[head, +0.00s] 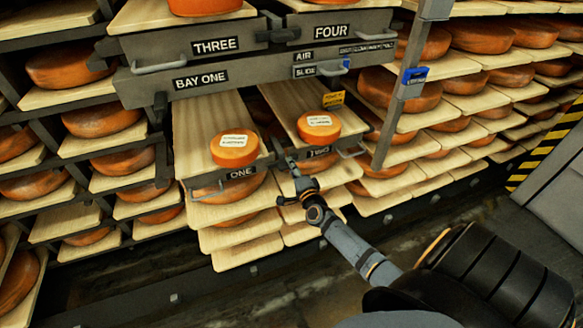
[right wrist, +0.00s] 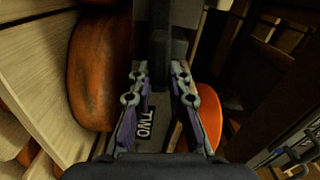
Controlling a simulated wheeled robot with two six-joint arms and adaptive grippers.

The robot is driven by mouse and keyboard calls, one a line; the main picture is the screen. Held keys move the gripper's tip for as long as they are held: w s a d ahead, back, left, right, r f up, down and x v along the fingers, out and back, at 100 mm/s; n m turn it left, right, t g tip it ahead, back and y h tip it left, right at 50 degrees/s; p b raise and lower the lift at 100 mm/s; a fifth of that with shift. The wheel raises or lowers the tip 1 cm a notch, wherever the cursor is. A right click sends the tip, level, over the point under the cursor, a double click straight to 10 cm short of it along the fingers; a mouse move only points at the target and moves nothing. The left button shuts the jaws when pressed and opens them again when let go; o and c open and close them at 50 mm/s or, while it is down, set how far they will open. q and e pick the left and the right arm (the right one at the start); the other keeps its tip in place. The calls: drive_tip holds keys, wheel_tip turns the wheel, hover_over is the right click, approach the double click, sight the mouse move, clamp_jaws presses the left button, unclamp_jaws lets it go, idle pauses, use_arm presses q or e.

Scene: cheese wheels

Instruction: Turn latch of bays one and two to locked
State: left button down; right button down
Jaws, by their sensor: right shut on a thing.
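Drawer ONE (head: 240,173) and drawer TWO (head: 318,153) stand side by side in the lower middle of the head view, each with a board and a labelled orange cheese wheel. My right gripper (head: 291,165) reaches up to the left end of drawer TWO's front, beside the gap between the drawers. In the right wrist view its fingers (right wrist: 157,72) are shut on a dark grey bar (right wrist: 166,48), seemingly a latch, near the TWO label (right wrist: 146,124). The bar's far end and its turn angle are unclear. I cannot make out bay one's latch. My left gripper is out of view.
Drawers THREE (head: 215,46) and FOUR (head: 331,31) sit above, over the grey BAY ONE beam (head: 200,78). Shelves of cheese wheels flank both sides. A grey upright (head: 398,95) stands right of drawer TWO. The floor in front is free.

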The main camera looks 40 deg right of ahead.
drive_tip(key=shift+f+m, duration=0.15)
drive_tip(key=shift+m, duration=0.45)
drive_tip(key=c, duration=1.3)
unclamp_jaws()
drive_tip(key=shift+s, duration=0.1)
drive_tip(key=v, duration=1.1)
drive_tip(key=shift+s, duration=0.4)
drive_tip(key=shift+f, duration=0.15)
